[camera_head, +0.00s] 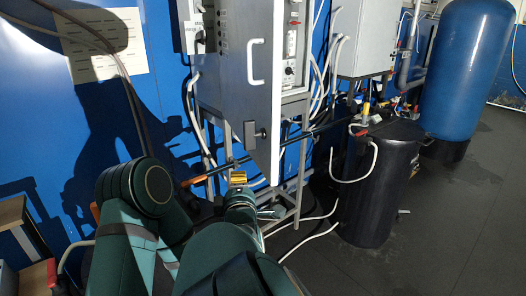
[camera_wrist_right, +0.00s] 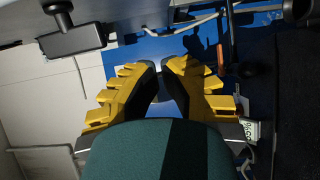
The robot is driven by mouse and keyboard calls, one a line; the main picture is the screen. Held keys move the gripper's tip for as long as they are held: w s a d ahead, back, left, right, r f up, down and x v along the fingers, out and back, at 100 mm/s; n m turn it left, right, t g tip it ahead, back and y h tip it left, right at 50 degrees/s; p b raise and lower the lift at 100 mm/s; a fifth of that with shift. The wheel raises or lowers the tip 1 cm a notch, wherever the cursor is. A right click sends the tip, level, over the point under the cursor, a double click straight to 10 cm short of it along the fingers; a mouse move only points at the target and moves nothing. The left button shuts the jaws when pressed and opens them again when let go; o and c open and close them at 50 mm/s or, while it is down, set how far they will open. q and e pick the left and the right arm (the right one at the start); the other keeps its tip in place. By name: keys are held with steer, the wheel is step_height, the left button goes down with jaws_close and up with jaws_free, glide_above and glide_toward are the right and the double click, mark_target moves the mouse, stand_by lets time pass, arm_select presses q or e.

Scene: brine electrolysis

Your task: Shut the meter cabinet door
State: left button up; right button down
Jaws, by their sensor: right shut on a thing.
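The meter cabinet (camera_head: 208,75) is a grey box on a metal frame. Its grey door (camera_head: 235,90) appears to stand open, swung out toward me, with a white bar handle (camera_head: 257,62) and a dark latch (camera_head: 255,135). My right gripper (camera_head: 238,178) is low, just below the door's bottom edge. In the wrist view its yellow fingers (camera_wrist_right: 162,68) are drawn together, with a small dark thing between them that I cannot identify. I cannot tell whether they touch the door. My left gripper is out of view.
Inside the cabinet, a panel (camera_head: 291,45) carries a red switch and dial. A black tank (camera_head: 375,190) and a tall blue vessel (camera_head: 466,70) stand to the right. White hoses trail around the frame. The dark floor (camera_head: 440,235) at front right is clear.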

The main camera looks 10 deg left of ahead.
steer(key=w, duration=1.1)
steer(key=shift+w+a+r, duration=0.2)
steer(key=shift+r, duration=0.2)
steer(key=shift+d, duration=0.1)
